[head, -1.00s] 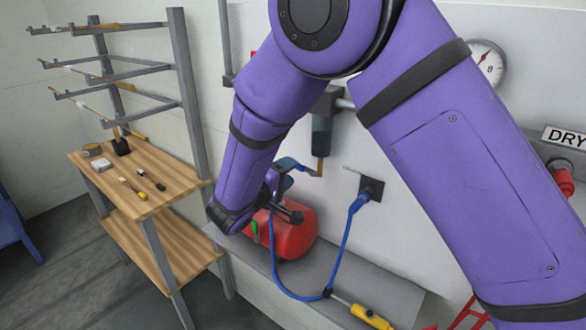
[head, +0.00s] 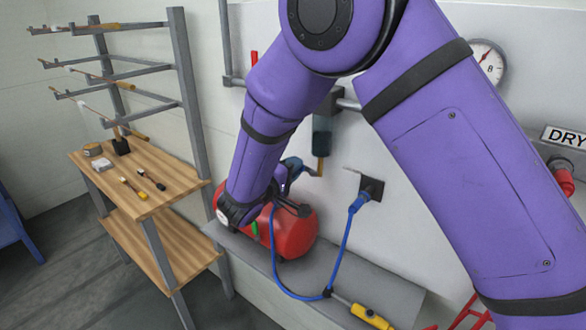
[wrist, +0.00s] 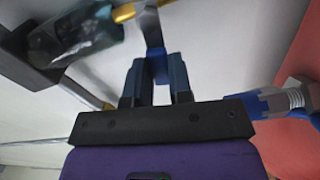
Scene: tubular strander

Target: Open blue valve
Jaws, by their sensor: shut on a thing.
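The blue valve's handle (wrist: 158,66) is between my gripper's two fingers (wrist: 158,76) in the wrist view, and the fingers are shut on it. A flat grey metal part runs up from the handle toward a brass pipe piece (wrist: 128,12). In the head view my arm hangs in front of the wall panel, with its wrist beside the red tank. A small bluish shape (head: 292,166) shows there just above the tank, but I cannot tell handle from fingers. How far the valve is turned cannot be read clearly.
The red tank (head: 291,235) lies on a grey shelf (head: 370,287). A clear filter bowl (wrist: 78,36) hangs close to my gripper. A blue hose (head: 344,243) loops from a wall fitting. A wooden bench (head: 112,178) stands left. A blue hose fitting (wrist: 262,103) is close at right.

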